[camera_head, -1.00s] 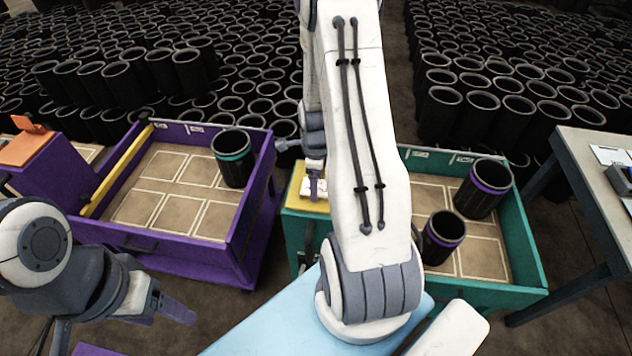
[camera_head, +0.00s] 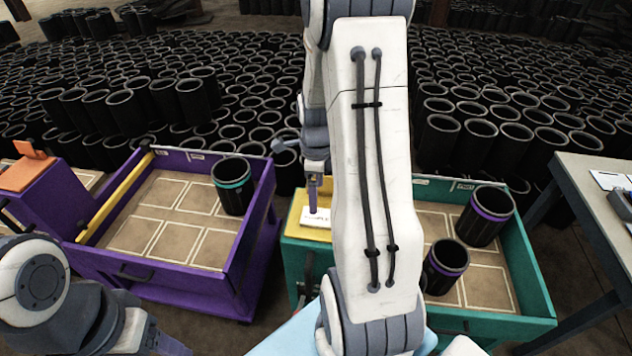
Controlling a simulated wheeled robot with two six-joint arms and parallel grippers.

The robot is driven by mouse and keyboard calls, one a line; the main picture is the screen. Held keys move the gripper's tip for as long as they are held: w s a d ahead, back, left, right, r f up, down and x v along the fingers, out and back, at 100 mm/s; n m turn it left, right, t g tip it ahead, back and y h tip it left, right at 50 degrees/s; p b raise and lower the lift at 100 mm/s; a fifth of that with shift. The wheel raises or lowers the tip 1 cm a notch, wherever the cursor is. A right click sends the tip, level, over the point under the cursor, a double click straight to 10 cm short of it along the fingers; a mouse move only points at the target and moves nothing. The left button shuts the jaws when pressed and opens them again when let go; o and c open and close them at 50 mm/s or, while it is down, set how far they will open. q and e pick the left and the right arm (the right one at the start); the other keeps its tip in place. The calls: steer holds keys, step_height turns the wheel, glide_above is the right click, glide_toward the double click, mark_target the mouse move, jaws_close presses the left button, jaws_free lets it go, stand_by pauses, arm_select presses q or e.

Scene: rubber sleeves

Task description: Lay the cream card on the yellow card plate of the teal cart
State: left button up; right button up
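The teal cart (camera_head: 536,258) stands right of centre, partly hidden behind my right arm. Its yellow card plate (camera_head: 310,233) is at its left end. The cream card (camera_head: 316,217), with dark print, lies on that plate, its right part close to my arm. My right gripper (camera_head: 314,208) points down over the card's upper edge. One purple finger shows; the other is not distinguishable, and contact with the card is unclear. My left gripper (camera_head: 172,346) is low at the bottom left, away from the carts, with its tips partly cut off by the frame edge.
A purple cart (camera_head: 262,225) at left holds one teal-banded sleeve (camera_head: 231,188). Two purple-banded sleeves (camera_head: 486,216) (camera_head: 445,268) stand in the teal cart. A grey table (camera_head: 585,195) is at right. Black sleeves (camera_head: 480,145) crowd the background.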

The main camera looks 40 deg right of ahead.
step_height(320, 180, up, 4)
steer(key=shift+a+r, duration=0.1)
steer(key=s+a+r+n, duration=0.1)
steer(key=a+r+n, duration=0.1)
steer(key=a+n, duration=0.7)
steer(key=s+a+r+n, duration=0.2)
steer(key=a+r+n, duration=0.1)
steer(key=a+n, duration=0.65)
steer(key=s+a+r+n+y, duration=0.1)
steer(key=s+a+n, duration=1.1)
steer(key=n, duration=0.5)
steer(key=shift+s+a+r, duration=0.15)
steer(key=shift+s, duration=0.5)
steer(key=shift+c, duration=0.3)
